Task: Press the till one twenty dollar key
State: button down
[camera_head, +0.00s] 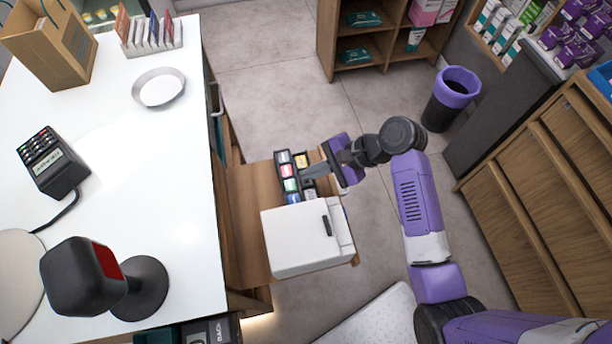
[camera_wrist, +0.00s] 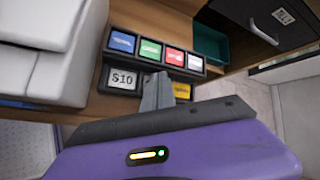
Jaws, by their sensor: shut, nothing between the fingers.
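The till's key block (camera_wrist: 152,64) is a dark panel with two rows of coloured keys. In the wrist view the far row has a blue, a green, a red and a pale key. The near row shows a white key marked $10 (camera_wrist: 122,79) and a yellow key (camera_wrist: 181,90). My gripper (camera_wrist: 160,84) is shut and empty, its fingertips over the near row between these two, hiding what is there. I cannot read a twenty dollar label. In the head view the key block (camera_head: 287,171) also shows, with my gripper (camera_head: 308,173) over its right column. Contact cannot be told.
A white boxy machine (camera_head: 292,243) stands beside the keys on the wooden shelf (camera_head: 247,205). The white counter (camera_head: 140,130) to the left holds a card terminal (camera_head: 50,163), a black scanner (camera_head: 85,275) and a dish (camera_head: 160,87). A bin (camera_head: 451,98) stands on open floor at right.

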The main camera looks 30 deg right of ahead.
jog(key=shift+f, duration=0.2)
dwell(0.3)
jog(key=shift+r, duration=0.1)
jog(key=shift+r+p, duration=0.75)
jog(key=shift+p, duration=0.5)
jog(key=shift+r, duration=0.1)
notch_tip(320, 180, up, 5)
jog(key=p, duration=0.6)
dwell(0.4)
